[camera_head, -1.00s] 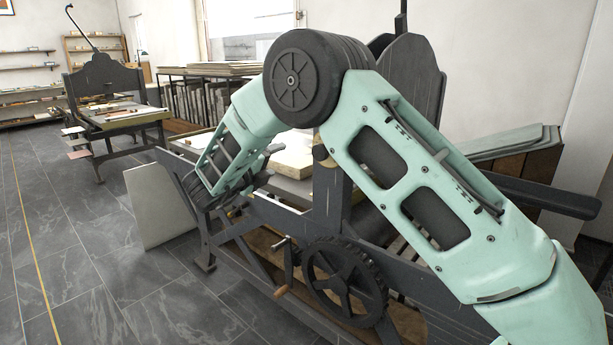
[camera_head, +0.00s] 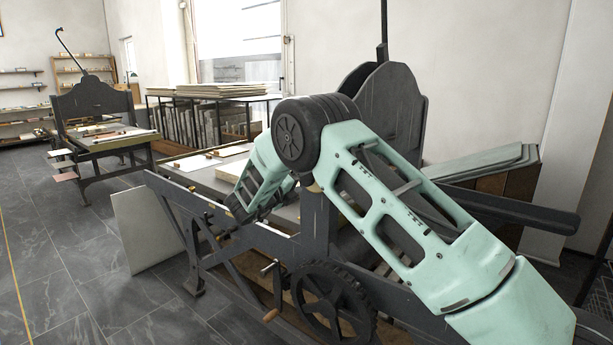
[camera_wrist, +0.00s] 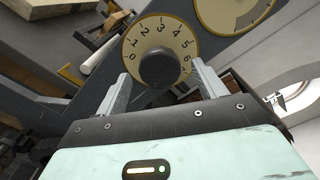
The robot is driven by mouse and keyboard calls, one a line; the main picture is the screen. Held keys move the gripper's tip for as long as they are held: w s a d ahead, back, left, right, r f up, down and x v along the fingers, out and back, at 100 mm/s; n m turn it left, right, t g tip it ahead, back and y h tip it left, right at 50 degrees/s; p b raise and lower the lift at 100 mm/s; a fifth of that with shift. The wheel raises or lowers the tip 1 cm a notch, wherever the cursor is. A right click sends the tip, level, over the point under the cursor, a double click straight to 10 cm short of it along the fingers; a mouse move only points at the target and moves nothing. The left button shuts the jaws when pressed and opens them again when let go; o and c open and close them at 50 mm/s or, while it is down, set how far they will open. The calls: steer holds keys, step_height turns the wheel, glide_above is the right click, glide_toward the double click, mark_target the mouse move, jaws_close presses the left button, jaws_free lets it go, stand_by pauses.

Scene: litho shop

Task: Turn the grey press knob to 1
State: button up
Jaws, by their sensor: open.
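The grey press knob (camera_wrist: 158,67) is a dark round cap in the middle of a cream dial (camera_wrist: 160,35) numbered 0 to 6 in the wrist view. The 1 is at the dial's upper left, just above the 0. No pointer mark on the knob is clear. My gripper (camera_wrist: 160,76) is open, with one finger to the knob's lower left and one to its right, apart from it in the picture. Contact cannot be told. In the head view my gripper (camera_head: 240,207) is small and dark beside the press frame (camera_head: 270,240), and the knob cannot be made out.
A second cream dial (camera_wrist: 232,12) is at the upper right of the wrist view. A spoked wheel (camera_head: 335,302) and a crank handle (camera_head: 270,314) are low on the press. A pale board (camera_head: 148,230) leans at its left. Floor is clear at the left.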

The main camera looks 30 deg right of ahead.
mark_target(304, 180)
steer(key=shift+x, duration=1.6)
steer(key=c, duration=1)
steer(key=shift+o, duration=0.2)
steer(key=shift+n, duration=0.3)
